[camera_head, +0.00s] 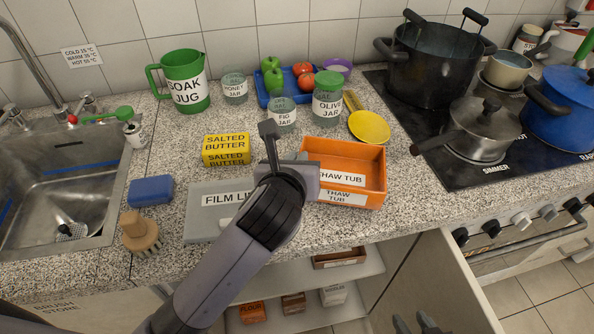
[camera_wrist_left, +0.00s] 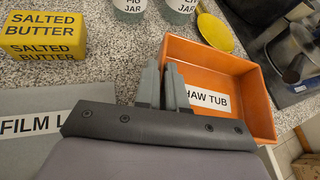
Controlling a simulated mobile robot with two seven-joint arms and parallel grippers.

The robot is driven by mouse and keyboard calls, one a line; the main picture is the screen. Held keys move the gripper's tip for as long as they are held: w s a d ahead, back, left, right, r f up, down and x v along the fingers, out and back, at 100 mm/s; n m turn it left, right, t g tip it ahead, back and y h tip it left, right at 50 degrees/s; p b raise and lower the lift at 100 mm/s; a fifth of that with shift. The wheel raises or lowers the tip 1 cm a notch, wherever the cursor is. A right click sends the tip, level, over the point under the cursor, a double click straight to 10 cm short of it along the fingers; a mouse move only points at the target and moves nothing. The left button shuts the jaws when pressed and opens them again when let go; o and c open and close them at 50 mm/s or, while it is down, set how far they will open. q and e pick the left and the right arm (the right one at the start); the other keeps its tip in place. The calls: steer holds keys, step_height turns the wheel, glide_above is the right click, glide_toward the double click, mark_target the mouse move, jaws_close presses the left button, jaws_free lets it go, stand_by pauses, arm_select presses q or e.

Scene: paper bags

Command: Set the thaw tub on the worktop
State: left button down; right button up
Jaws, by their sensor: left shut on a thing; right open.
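The orange thaw tub (camera_head: 372,158) is an open, empty rectangular tub with white labels on its near side. It appears at the worktop's front edge, right of centre in the head view. Whether its base touches the worktop is unclear. In the left wrist view the tub (camera_wrist_left: 225,62) lies ahead and to the right. My left gripper (camera_head: 303,166) is at the tub's left wall, shut on it, with the two fingers (camera_wrist_left: 163,84) either side of the wall. My right gripper (camera_head: 416,324) shows only partly at the bottom edge, open and empty, away from the tub.
A grey slab labelled film (camera_head: 203,221) lies left of the tub, partly under my arm. A yellow salted butter block (camera_head: 227,150), the fig jar (camera_head: 282,113), the olive jar (camera_head: 327,100) and a yellow plate (camera_head: 369,127) stand behind. The hob (camera_head: 455,165) is right, the sink (camera_head: 60,190) left.

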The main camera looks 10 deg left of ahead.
arm_select(q)
step_height(320, 180, down, 3)
steer(key=shift+r, duration=0.1)
steer(key=c, duration=1.2)
jaws_free()
